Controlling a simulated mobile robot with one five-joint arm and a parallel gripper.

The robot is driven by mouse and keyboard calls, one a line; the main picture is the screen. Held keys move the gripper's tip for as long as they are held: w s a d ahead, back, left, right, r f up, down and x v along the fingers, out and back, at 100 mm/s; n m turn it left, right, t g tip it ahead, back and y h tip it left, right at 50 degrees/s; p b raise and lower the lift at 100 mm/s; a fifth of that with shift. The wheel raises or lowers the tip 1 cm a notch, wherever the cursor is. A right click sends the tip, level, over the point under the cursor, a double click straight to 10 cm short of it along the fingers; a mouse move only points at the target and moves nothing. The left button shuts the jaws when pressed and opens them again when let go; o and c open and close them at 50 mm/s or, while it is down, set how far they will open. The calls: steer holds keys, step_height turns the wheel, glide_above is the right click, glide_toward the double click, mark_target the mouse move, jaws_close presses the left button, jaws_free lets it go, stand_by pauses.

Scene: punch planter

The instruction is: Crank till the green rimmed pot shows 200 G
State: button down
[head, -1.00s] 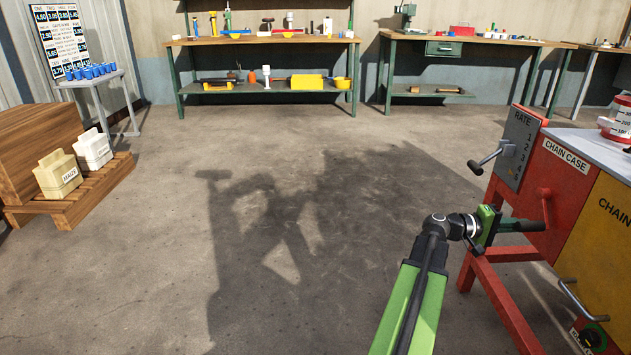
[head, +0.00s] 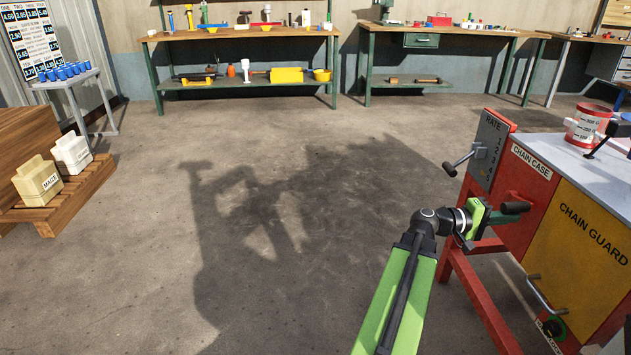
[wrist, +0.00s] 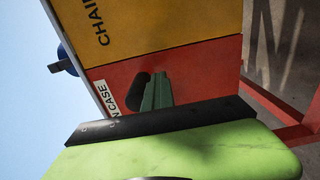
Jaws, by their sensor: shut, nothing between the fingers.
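No green-rimmed pot shows. A clear graduated pot with a red rim (head: 587,125) stands on the machine's grey top. A crank-like lever with a black grip (head: 462,160) sticks out at the RATE panel (head: 489,145). My gripper (head: 496,243) is at the machine's red end, below the CHAIN CASE label (head: 531,162). Its dark green fingers (wrist: 158,92) are shut and empty in the wrist view. A black cylindrical grip (head: 515,207) is close beside them and also shows in the wrist view (wrist: 138,92); I cannot tell whether they touch.
Red legs (head: 480,300) stand below my gripper. The floor between is clear.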

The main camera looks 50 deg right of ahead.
steer(key=shift+r+p, duration=1)
steer(key=shift+r, duration=0.4)
steer(key=shift+s+a+f+b, duration=0.2)
steer(key=shift+f+b, duration=0.45)
steer(key=shift+b, duration=0.05)
